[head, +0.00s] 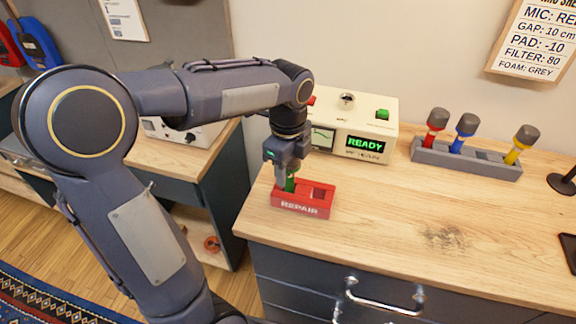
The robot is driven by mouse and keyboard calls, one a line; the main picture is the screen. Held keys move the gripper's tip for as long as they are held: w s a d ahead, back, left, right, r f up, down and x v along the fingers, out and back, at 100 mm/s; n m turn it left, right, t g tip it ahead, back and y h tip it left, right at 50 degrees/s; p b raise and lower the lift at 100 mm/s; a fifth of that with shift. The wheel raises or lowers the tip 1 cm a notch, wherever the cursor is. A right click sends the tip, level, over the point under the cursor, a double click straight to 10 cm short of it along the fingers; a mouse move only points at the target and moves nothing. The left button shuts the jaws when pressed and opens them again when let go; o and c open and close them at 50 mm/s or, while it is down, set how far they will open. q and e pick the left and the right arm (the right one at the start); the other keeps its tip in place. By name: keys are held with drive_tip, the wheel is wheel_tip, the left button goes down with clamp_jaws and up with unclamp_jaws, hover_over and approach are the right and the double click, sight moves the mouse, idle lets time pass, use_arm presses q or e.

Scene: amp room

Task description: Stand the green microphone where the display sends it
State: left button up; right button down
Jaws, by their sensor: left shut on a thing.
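My left gripper (286,172) points down over the left part of the red block marked REPAIR (301,209). It is shut on the green microphone (290,184), of which only a short green piece shows below the fingers. The microphone's lower end is at the block's left slot; whether it rests on the bottom cannot be told. The block's right slot is empty. The display (366,144) on the cream tester box (349,112) reads READY in green letters. My right gripper is not in view.
A grey rack (466,160) at the right holds a red (435,127), a blue (464,132) and a yellow microphone (521,144), with a gap between blue and yellow. The bench (390,215) in front is clear. A settings sign (537,42) hangs on the wall.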

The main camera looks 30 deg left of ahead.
use_arm(q)
drive_tip(key=o, duration=1.3)
drive_tip(key=shift+o, duration=0.2)
wheel_tip(320, 180, up, 8)
drive_tip(key=shift+f+p, duration=0.1)
drive_tip(key=shift+p, duration=0.2)
